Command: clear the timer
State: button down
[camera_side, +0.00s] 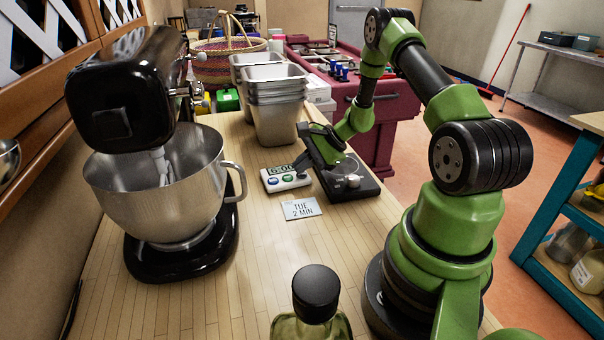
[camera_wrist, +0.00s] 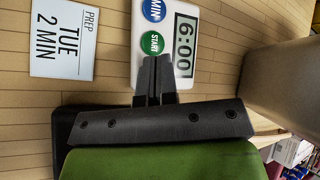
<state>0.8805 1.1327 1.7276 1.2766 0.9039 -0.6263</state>
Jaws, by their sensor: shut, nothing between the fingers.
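The white timer (camera_side: 284,179) lies on the wooden counter, with a grey display and round buttons. In the wrist view, the timer (camera_wrist: 168,12) shows 6:00, a blue MIN button (camera_wrist: 153,9) and a green START button (camera_wrist: 151,43). My gripper (camera_wrist: 154,72) is shut and empty, its fingertips over the timer's edge just by START and partly covering that end. In the side view, my gripper (camera_side: 298,166) reaches the timer from the right. I cannot tell whether the tips touch it. A card (camera_side: 301,208) reading TUE 2 MIN lies in front of the timer.
A black scale-like device (camera_side: 366,188) sits under my wrist, right of the timer. Stacked steel pans (camera_side: 275,115) stand behind. A stand mixer with a steel bowl (camera_side: 150,205) is at left; a dark-capped bottle (camera_side: 315,295) stands in front. The counter around the card is clear.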

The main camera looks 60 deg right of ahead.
aim_at(303, 175)
jog(key=shift+f, duration=0.2)
jog(key=shift+r, duration=0.85)
notch_tip(303, 175, up, 6)
dwell(0.7)
dwell(0.4)
